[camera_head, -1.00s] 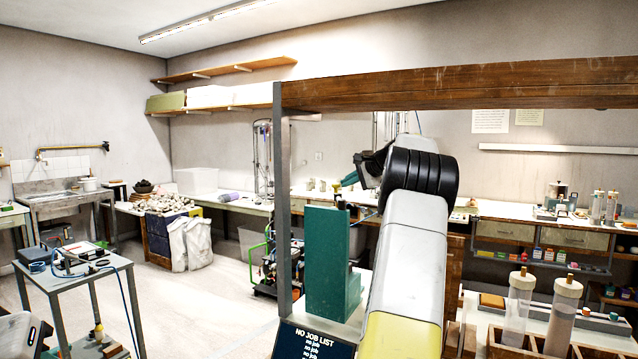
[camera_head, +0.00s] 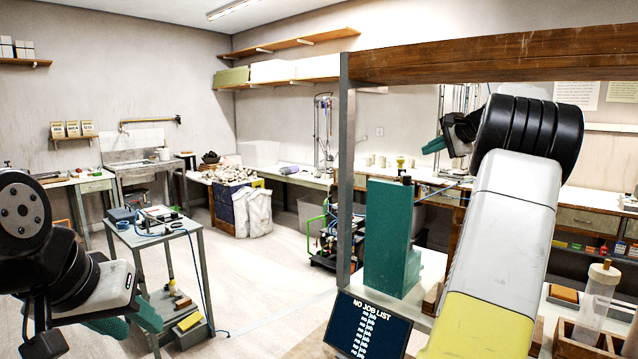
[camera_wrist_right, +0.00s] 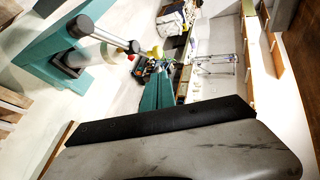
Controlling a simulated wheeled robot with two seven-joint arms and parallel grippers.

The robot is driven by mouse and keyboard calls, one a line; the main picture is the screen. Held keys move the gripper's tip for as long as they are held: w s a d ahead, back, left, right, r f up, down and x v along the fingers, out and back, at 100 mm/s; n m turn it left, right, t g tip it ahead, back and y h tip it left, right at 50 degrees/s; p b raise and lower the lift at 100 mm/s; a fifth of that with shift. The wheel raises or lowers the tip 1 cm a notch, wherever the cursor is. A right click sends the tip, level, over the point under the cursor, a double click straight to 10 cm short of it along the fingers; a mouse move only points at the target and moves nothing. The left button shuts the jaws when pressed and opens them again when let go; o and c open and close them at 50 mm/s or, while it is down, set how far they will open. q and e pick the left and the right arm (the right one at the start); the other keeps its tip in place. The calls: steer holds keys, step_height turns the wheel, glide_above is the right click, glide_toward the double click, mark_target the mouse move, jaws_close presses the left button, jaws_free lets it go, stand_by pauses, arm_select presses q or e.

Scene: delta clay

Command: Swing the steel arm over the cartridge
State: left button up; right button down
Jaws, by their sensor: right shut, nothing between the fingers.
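A teal stand (camera_head: 388,238) stands on the bench in the head view, left of my right arm. It also shows at upper left in the right wrist view (camera_wrist_right: 38,50). There a steel arm (camera_wrist_right: 108,37) with dark ends reaches out from the stand, and a pale cylinder (camera_wrist_right: 76,59), seemingly the cartridge, is beside it. My right gripper (camera_head: 434,146) has teal fingers, shut and empty. In the right wrist view its fingers (camera_wrist_right: 156,95) are apart from the steel arm. My left gripper (camera_head: 135,318) is at lower left, far from the stand; its opening is unclear.
A wooden beam (camera_head: 490,55) on a grey post (camera_head: 346,180) frames the bench. A job-list screen (camera_head: 362,325) stands in front of the stand. A grey side table (camera_head: 155,235) is at left, with open floor between.

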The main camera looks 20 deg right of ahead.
steer(key=s+a+f+n+g, duration=0.1)
steer(key=s+a+n, duration=0.25)
steer(key=a, duration=0.65)
steer(key=s+a+f+n+g+y, duration=0.15)
steer(key=s+a, duration=0.25)
steer(key=a, duration=0.5)
steer(key=s+a+f+n+g, duration=0.1)
steer(key=s+a+n+g, duration=0.2)
steer(key=a, duration=0.7)
steer(key=s+a+f+n, duration=0.4)
steer(key=s+a+f, duration=0.2)
steer(key=s, duration=0.5)
steer(key=s+a+f+n+h, duration=0.1)
steer(key=s+a+f+n, duration=0.4)
steer(key=s+f, duration=0.3)
steer(key=s+g, duration=0.1)
steer(key=s, duration=0.3)
steer(key=shift+s+a+f, duration=0.2)
steer(key=shift+a, duration=0.2)
